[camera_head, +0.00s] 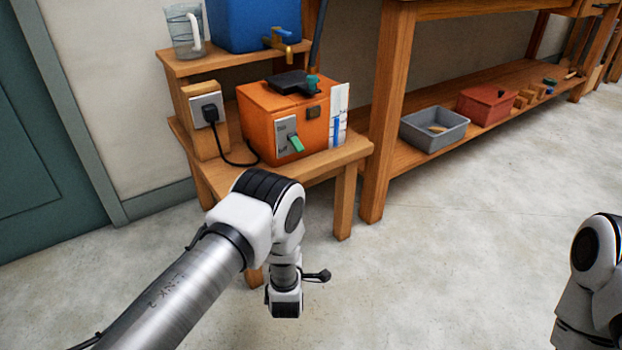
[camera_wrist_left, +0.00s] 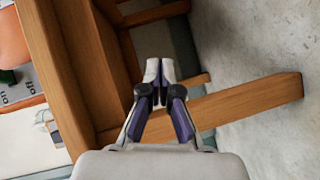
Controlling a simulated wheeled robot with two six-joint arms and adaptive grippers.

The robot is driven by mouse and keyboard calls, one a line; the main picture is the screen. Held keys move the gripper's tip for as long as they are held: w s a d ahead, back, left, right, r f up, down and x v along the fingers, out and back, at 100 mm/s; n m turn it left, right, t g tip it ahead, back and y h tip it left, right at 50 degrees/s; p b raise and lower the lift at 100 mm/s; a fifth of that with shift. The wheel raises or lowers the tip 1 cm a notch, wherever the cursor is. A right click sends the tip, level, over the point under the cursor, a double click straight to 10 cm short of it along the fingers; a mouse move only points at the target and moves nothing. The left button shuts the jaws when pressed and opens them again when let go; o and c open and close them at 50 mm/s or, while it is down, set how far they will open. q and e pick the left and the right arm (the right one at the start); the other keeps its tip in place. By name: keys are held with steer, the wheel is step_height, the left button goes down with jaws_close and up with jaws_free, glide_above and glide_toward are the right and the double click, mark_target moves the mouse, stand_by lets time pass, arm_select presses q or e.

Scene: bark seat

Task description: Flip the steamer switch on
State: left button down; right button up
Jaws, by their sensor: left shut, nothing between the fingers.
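The steamer is an orange box (camera_head: 262,118) on the small wooden stand in the head view. Its front has a grey switch plate (camera_head: 285,130) marked with text and a green switch lever (camera_head: 296,143) that points down toward the lower marking. In the left wrist view, part of the switch plate (camera_wrist_left: 20,92) shows at the left edge, turned sideways. My left gripper (camera_wrist_left: 159,72) is shut and empty, near the stand's wooden legs and apart from the switch. In the head view its fingers are hidden below my left arm. My right gripper is out of view.
A wooden stand (camera_head: 355,150) holds the steamer, with a black plug (camera_head: 210,114) and cord at its left. A blue tank (camera_head: 250,25) and a clear jug (camera_head: 184,32) stand on the upper shelf. A workbench with a grey bin (camera_head: 434,128) is at right. The floor in front is clear.

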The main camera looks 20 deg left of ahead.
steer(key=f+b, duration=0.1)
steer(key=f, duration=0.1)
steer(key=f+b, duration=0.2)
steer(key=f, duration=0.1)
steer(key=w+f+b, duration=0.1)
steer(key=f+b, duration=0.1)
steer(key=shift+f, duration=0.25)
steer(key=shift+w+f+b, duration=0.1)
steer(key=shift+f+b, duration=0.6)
steer(key=shift+b, duration=0.25)
arm_select(q)
steer(key=w+d+r+n+y, duration=0.2)
steer(key=r+n+y, duration=0.5)
steer(key=n, duration=0.7)
steer(key=w+d+r+n+y, duration=0.3)
steer(key=r+n+y, duration=0.4)
steer(key=n, duration=0.6)
steer(key=shift+w+d+n+t+y, duration=0.15)
steer(key=shift+d+n+t+y, duration=0.25)
steer(key=shift+y, duration=0.7)
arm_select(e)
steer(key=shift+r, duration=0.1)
